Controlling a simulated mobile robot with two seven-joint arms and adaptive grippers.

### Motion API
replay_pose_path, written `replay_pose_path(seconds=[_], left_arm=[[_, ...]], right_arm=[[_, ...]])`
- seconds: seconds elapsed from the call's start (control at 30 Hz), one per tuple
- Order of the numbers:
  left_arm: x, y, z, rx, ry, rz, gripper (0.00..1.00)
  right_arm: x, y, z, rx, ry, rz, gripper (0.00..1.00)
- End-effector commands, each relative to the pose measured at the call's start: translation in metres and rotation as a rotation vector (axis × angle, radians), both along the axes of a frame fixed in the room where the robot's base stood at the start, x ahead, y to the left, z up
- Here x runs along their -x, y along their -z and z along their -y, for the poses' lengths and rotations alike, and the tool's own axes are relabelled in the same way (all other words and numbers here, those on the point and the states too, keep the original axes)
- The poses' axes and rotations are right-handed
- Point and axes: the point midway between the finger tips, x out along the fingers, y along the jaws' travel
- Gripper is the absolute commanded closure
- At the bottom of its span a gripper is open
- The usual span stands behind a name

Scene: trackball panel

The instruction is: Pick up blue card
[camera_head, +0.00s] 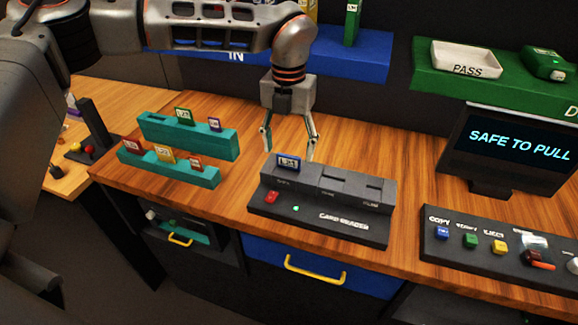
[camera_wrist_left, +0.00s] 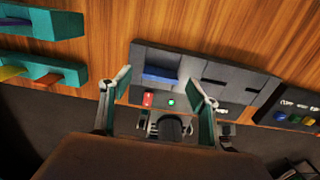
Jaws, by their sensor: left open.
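The blue card (camera_head: 288,161) stands upright in the left slot of the dark card reader (camera_head: 345,222). A small label shows on its face. In the left wrist view the card (camera_wrist_left: 160,75) is a blue strip in the reader (camera_wrist_left: 235,79), ahead of the fingers. My left gripper (camera_head: 289,146) is open and empty, just above and behind the card in the head view. In the left wrist view its two fingers (camera_wrist_left: 160,92) are spread wide, with the card's strip showing between them. Contact with the card does not show. My right gripper is not in view.
A teal rack (camera_head: 190,140) with several small cards stands left of the reader. A button panel (camera_head: 500,250) and a monitor (camera_head: 515,147) reading "SAFE TO PULL" stand to the right. Blue and green shelves (camera_head: 375,55) are at the back. Bare wood lies between rack and reader.

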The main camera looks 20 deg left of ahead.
Motion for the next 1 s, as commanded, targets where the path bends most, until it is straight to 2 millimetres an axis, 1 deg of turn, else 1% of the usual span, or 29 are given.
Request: replay_pose_path(seconds=[0.1, 0.2, 0.3, 0.5, 0.53, 0.57, 0.6, 0.67, 0.7, 1.0], left_arm=[[0.004, 0.018, 0.0, 0.0, 0.0, -0.003, 0.39], [0.003, 0.028, 0.0, -0.001, 0.001, -0.002, 0.39], [0.003, 0.033, 0.001, 0.0, 0.001, 0.0, 0.39], [0.003, 0.033, 0.001, 0.001, 0.001, 0.0, 0.39], [0.003, 0.033, 0.001, 0.001, 0.001, 0.0, 0.44], [0.003, 0.033, 0.001, 0.001, 0.001, 0.0, 0.52], [0.003, 0.033, 0.001, 0.001, 0.001, 0.0, 0.62], [0.003, 0.033, 0.001, 0.001, 0.001, 0.0, 0.78], [0.003, 0.033, 0.001, 0.001, 0.001, 0.0, 0.81], [0.003, 0.031, 0.001, 0.001, 0.001, 0.001, 0.81]], right_arm=[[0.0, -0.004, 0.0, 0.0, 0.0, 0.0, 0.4], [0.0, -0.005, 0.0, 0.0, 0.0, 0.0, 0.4], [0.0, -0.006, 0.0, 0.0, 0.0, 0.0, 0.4], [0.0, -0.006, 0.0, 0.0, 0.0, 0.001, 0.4], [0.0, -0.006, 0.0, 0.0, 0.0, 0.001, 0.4], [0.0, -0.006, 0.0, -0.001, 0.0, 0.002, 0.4], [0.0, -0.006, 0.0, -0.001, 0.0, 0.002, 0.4], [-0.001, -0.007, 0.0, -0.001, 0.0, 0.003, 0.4], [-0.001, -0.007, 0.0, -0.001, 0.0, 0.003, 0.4], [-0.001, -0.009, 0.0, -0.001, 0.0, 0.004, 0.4]])
